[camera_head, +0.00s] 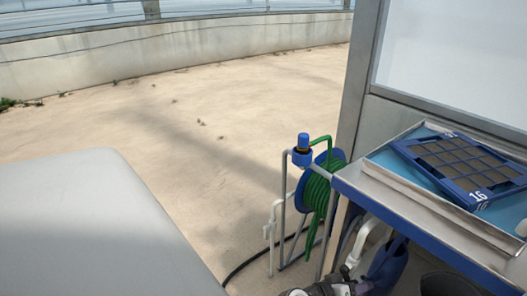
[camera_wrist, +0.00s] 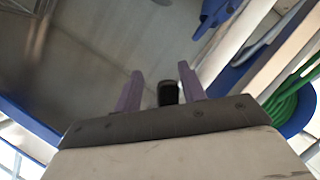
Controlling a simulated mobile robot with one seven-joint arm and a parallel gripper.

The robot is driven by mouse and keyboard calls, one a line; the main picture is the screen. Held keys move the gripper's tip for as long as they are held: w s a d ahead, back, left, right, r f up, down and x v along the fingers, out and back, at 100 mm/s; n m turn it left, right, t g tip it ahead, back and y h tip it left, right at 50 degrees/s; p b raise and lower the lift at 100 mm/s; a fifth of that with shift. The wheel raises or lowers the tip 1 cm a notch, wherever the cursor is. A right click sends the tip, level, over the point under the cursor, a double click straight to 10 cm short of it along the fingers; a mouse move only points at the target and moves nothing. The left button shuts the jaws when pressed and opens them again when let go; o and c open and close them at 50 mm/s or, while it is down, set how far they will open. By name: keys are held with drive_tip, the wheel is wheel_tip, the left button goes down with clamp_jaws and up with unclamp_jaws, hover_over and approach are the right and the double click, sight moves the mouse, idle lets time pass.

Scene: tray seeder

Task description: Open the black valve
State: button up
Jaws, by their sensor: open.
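My gripper (camera_wrist: 160,71) is open, with its two purple fingers spread apart in the wrist view. A small black piece (camera_wrist: 168,93) with a rounded end shows between the fingers, closer to the right one. It may be the black valve's handle, but the view is too dark to be sure. I cannot tell whether a finger touches it. Nothing is clamped. In the head view I cannot make out a black valve; the area under the bench is partly hidden by the bench edge.
A hose reel with green hose (camera_head: 317,192) stands beside white pipes and a blue-topped fitting (camera_head: 303,143). A blue-edged bench (camera_head: 420,225) on the right bears a blue seed tray (camera_head: 471,196). A blue can-like object (camera_head: 388,262) sits below the bench. The floor left of the reel is clear.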

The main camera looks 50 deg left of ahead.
drive_tip(key=s+a+r+n+t+h+p, duration=0.1)
drive_tip(key=s+a+r+n, duration=0.15)
drive_tip(key=s, duration=0.35)
drive_tip(key=s+a+r+n+t+h+p, duration=0.1)
drive_tip(key=s+n, duration=0.2)
drive_tip(key=s, duration=0.3)
drive_tip(key=w+a+f+n+g+y, duration=0.15)
drive_tip(key=a+n+y, duration=0.25)
drive_tip(key=a+y, duration=0.7)
drive_tip(key=s+a+r+g+y, duration=0.1)
drive_tip(key=s+a+r+y, duration=0.1)
drive_tip(key=a, duration=0.4)
drive_tip(key=s+a+r+n+g+y, duration=0.1)
drive_tip(key=s+a+r+y, duration=0.1)
drive_tip(key=a, duration=0.4)
drive_tip(key=shift+r+g+y, duration=0.35)
drive_tip(key=shift+r+y, duration=0.1)
drive_tip(key=shift+y, duration=0.75)
drive_tip(key=shift+a, duration=0.1)
